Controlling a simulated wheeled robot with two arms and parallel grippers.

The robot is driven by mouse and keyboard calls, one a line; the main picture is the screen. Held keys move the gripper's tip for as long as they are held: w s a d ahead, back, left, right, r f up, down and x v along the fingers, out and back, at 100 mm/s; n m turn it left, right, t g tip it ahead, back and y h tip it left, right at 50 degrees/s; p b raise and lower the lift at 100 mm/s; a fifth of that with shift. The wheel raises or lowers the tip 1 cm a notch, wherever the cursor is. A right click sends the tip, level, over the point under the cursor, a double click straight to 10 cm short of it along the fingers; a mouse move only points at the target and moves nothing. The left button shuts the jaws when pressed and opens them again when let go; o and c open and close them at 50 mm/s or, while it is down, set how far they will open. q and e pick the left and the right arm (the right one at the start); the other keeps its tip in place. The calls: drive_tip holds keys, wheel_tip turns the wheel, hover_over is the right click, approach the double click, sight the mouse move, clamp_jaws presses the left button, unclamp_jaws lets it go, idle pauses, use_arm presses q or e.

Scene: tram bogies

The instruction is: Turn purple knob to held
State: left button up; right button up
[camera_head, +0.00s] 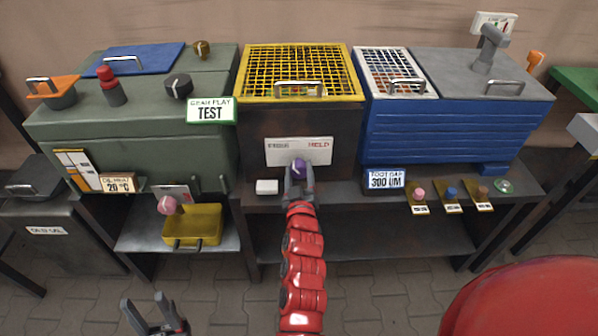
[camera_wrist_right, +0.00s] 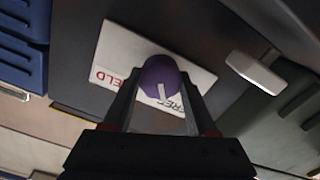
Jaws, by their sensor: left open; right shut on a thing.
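The purple knob (camera_head: 299,165) sits in front of a white plate (camera_head: 317,151) marked FREE on the left and HELD on the right, on the dark front under the yellow grid. My right gripper (camera_head: 299,182) is shut on the knob. In the right wrist view the knob (camera_wrist_right: 158,72) is between the two fingers, with a white pointer line on its face near the FREE lettering; its exact setting is hard to tell. In that view the plate (camera_wrist_right: 118,50) shows upside down. My left gripper (camera_head: 155,316) is open and empty, low at the left, apart from everything.
A white block (camera_head: 267,187) is left of the knob. The yellow grid box (camera_head: 300,72) is above it. A yellow tray (camera_head: 192,224) is on the lower left shelf. The floor in front is clear.

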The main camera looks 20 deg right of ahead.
drive_tip(key=m, duration=0.3)
drive_tip(key=shift+m, duration=0.3)
drive_tip(key=m, duration=0.3)
drive_tip(key=shift+d+f+m, duration=0.1)
drive_tip(key=shift+m, duration=0.3)
drive_tip(key=m, duration=0.4)
drive_tip(key=shift+b, duration=0.3)
drive_tip(key=shift+d+m+b, duration=0.1)
drive_tip(key=shift+m+b, duration=0.25)
drive_tip(key=shift+m, duration=1.75)
drive_tip(key=o, duration=1.4)
drive_tip(key=shift+c, duration=0.2)
drive_tip(key=shift+s, duration=0.1)
drive_tip(key=p+v, duration=0.3)
drive_tip(key=v, duration=1.4)
drive_tip(key=shift+s+p, duration=0.2)
drive_tip(key=shift+p, duration=0.2)
